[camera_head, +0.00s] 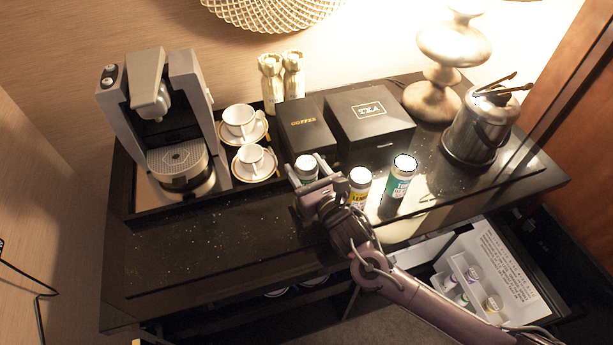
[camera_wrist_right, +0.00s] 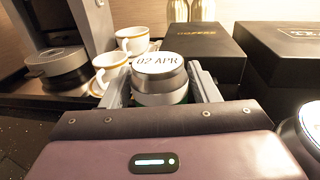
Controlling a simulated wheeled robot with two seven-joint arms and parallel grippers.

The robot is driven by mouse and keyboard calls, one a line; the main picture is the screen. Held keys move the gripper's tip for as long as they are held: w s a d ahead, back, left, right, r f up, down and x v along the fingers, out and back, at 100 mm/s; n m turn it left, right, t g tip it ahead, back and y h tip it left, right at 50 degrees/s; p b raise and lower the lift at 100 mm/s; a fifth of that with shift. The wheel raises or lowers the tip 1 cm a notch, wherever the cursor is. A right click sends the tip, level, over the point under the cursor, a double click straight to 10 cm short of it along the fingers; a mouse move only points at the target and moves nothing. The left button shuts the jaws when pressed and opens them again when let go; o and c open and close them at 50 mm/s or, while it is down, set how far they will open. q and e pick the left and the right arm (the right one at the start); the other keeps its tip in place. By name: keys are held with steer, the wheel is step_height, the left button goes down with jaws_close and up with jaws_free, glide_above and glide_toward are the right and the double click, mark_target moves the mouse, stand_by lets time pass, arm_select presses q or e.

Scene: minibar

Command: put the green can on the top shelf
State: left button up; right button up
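A can with a green body and pale lid (camera_head: 306,163) stands on the black counter. In the right wrist view its lid (camera_wrist_right: 158,64) reads "02 APR" and a little green shows below. My right gripper (camera_head: 308,172) is at this can, with one finger on each side. In the right wrist view the fingers (camera_wrist_right: 160,88) flank the can closely; I cannot tell whether they press on it. A second green can (camera_head: 399,180), teal-green with white lettering, stands farther right. My left gripper is not in view. I cannot make out which surface is the top shelf.
A yellow-labelled can (camera_head: 359,184) stands just right of my gripper. Behind are cups on saucers (camera_head: 250,160), a coffee box (camera_head: 305,128) and a tea box (camera_head: 368,112). A coffee machine (camera_head: 160,110) stands left. An open compartment door (camera_head: 490,265) holding small items is lower right.

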steer(key=shift+r, duration=0.1)
steer(key=c, duration=0.8)
